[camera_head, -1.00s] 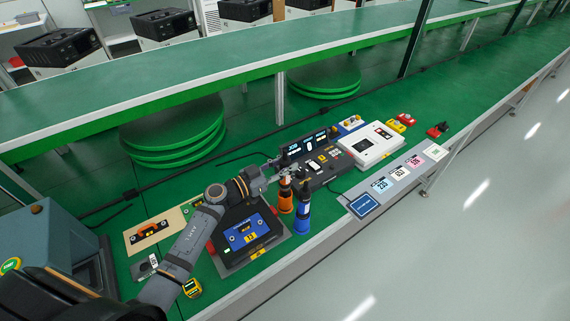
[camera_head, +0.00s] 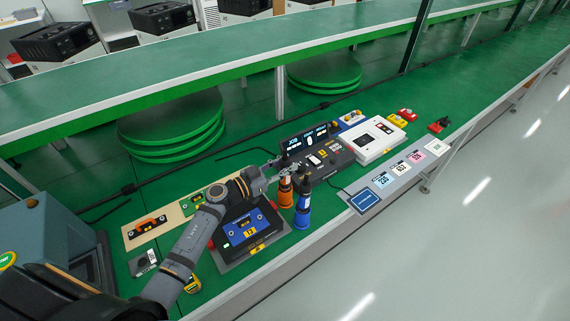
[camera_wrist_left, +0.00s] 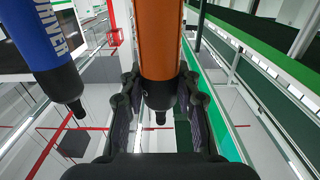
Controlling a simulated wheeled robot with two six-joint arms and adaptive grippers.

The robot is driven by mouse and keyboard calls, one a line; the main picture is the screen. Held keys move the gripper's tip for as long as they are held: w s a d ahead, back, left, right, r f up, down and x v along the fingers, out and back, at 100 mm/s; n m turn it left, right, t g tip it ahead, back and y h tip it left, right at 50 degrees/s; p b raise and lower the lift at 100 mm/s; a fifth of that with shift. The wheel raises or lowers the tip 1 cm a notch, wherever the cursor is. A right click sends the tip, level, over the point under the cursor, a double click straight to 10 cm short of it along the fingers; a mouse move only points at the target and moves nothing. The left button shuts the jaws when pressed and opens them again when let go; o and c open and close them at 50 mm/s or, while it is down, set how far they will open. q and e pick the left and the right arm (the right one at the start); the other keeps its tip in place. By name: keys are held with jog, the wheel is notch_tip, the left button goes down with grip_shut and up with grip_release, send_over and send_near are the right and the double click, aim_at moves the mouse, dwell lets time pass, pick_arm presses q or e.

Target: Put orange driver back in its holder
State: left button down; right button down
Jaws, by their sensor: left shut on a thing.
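The orange driver (camera_head: 286,193) stands roughly upright in the head view, beside the left of the blue driver (camera_head: 303,204). My left gripper (camera_head: 286,171) is at its upper end. In the left wrist view my left gripper (camera_wrist_left: 160,100) is shut around the dark end of the orange driver (camera_wrist_left: 160,38). The blue driver (camera_wrist_left: 42,38) is close by on the left there, outside the fingers. I cannot make out the holder clearly, nor whether the orange driver touches it. My right gripper is not in view.
A blue-screened device (camera_head: 247,228) lies left of the drivers. A black console (camera_head: 315,152) and a white box (camera_head: 371,143) stand behind and to the right. A grey strip with coloured cards (camera_head: 398,170) runs along the front edge. The green bench is clear farther right.

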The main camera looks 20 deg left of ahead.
pick_arm(q)
jog(key=shift+f, duration=0.5)
jog(key=c, duration=0.9)
grip_release()
jog(key=shift+r, duration=0.1)
jog(key=v, duration=1.2)
